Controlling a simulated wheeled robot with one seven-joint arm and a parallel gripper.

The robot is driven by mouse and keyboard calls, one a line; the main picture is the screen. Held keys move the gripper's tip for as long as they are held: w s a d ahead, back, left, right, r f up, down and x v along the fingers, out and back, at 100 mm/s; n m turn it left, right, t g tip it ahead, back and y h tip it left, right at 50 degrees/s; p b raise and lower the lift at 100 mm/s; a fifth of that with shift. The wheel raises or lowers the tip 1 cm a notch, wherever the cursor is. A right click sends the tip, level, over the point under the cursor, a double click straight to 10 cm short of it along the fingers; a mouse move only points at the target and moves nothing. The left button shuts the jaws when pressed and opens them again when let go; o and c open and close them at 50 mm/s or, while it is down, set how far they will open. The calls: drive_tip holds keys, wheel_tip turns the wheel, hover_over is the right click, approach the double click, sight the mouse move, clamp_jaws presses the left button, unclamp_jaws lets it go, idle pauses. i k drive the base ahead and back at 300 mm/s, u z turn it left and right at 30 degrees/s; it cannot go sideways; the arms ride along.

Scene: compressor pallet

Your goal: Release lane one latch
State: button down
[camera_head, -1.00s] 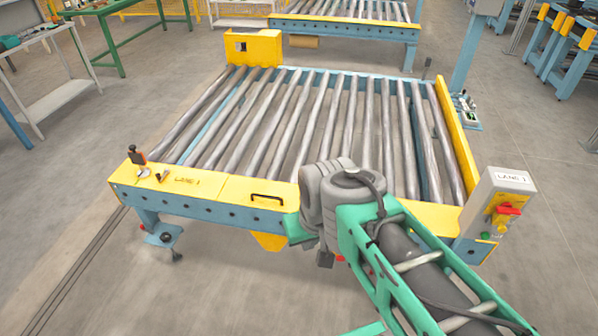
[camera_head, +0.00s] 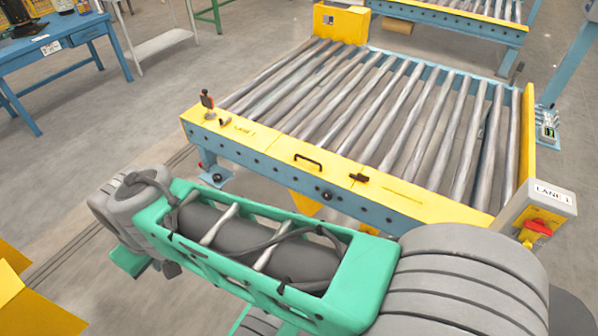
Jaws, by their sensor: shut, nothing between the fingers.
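The lane 1 roller conveyor (camera_head: 250,150) has a yellow front plate with a "LANE 1" label near its left end. A small black-handled latch-like part (camera_head: 207,101) stands upright at that plate's left corner, with a small dark stub (camera_head: 225,122) beside it. A black bar handle (camera_head: 308,160) sits mid-plate, and a small dark fitting (camera_head: 359,177) lies to its right. I cannot tell for sure which of these is the latch. My gripper is not visible.
A control post (camera_head: 538,205) labelled "LANE 1", with a red switch, stands at the front right corner. A blue workbench (camera_head: 65,50) is at the upper left. A yellow object (camera_head: 30,305) is at the lower left edge. Open floor lies left of the conveyor.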

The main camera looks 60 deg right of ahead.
sight(360, 177)
drive_tip(key=z, duration=1.45)
drive_tip(key=i, duration=0.95)
drive_tip(key=u, duration=0.5)
